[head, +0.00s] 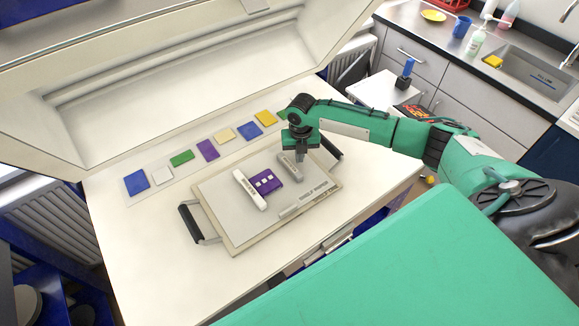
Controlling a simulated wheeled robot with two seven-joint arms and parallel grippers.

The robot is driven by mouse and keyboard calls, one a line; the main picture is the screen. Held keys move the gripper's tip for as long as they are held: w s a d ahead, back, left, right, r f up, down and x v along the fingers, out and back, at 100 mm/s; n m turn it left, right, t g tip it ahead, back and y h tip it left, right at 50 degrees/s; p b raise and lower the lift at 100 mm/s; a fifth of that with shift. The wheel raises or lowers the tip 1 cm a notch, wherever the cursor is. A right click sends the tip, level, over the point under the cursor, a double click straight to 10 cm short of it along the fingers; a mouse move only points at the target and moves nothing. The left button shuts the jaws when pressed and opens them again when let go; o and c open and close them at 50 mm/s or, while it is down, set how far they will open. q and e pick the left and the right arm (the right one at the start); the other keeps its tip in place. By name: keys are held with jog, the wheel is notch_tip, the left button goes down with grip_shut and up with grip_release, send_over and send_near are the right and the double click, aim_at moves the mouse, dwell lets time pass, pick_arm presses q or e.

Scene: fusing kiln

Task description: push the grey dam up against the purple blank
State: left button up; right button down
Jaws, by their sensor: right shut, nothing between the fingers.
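The purple blank (265,182), with small pale squares on it, lies on the grey shelf-paper board (222,205). A white bar (249,190) lies along its left side and appears to touch it. The grey dam (290,166) lies to the right of the blank, with a narrow strip of bare board between them. My right gripper (300,158) is shut and empty, pointing down at the right side of the grey dam. I cannot tell whether its fingertips touch the dam. My left gripper is out of view.
Another pale bar (289,211) lies near the board's front edge. The board has dark handles at left (190,223) and right. A row of coloured glass samples, including a blue one (136,182), lies behind it. The raised kiln lid (180,75) stands at the back.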

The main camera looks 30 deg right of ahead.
aim_at(289, 165)
jog(key=shift+f+b, duration=0.45)
jog(key=shift+f, duration=0.35)
dwell(0.6)
jog(key=shift+r+p, duration=0.25)
jog(key=shift+p, duration=0.15)
jog(key=shift+s+a+p, duration=0.2)
jog(key=shift+a+p, duration=0.7)
jog(key=shift+a, duration=1.75)
dwell(2.6)
jog(key=shift+d, duration=0.3)
jog(key=shift+d, duration=0.3)
jog(key=shift+r, duration=0.1)
